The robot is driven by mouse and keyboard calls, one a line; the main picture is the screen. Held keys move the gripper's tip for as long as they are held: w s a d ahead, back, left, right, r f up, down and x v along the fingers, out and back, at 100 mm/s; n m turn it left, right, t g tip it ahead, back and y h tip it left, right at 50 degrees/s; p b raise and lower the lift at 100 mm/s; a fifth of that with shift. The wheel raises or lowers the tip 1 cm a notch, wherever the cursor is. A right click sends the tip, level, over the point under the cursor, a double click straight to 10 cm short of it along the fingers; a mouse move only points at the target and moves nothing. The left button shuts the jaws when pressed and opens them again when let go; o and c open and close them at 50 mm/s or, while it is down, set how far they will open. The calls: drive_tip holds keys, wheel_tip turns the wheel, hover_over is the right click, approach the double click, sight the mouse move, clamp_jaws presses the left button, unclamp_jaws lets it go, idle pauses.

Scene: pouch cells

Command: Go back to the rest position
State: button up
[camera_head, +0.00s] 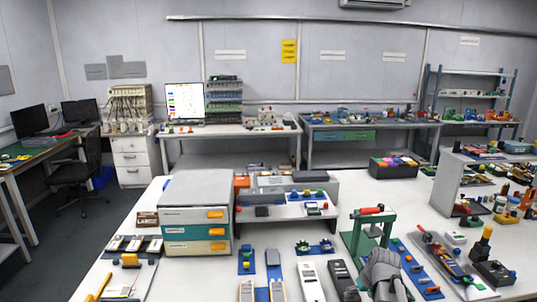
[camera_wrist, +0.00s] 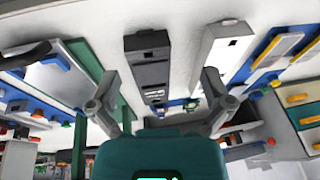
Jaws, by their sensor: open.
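My gripper (camera_wrist: 160,95) is open in the wrist view, its two grey fingers spread wide with nothing between the tips. In the head view a grey part of my arm or gripper (camera_head: 384,272) shows at the bottom, right of centre, above the bench; its fingertips cannot be made out there. A black device (camera_head: 343,281) and a white device (camera_head: 311,282) lie on the white bench (camera_head: 285,238) to its left. The wrist view also shows the black device (camera_wrist: 148,62) and the white device (camera_wrist: 222,48) beyond the fingers, apart from them.
A green press with a red handle (camera_head: 358,236) stands close behind my gripper. Blue boards with tools (camera_head: 440,262) lie to its right. A drawer cabinet (camera_head: 197,215) and a grey raised shelf (camera_head: 285,207) stand at the left and back. Bare bench shows between them.

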drive_tip(key=s+a+g+h+p, duration=0.1)
drive_tip(key=s+a+g+h, duration=0.1)
drive_tip(key=s+a, duration=0.8)
drive_tip(key=shift+a+r+m+g, duration=0.35)
drive_tip(key=shift+a+m+g, duration=0.05)
drive_tip(key=shift+a, duration=0.35)
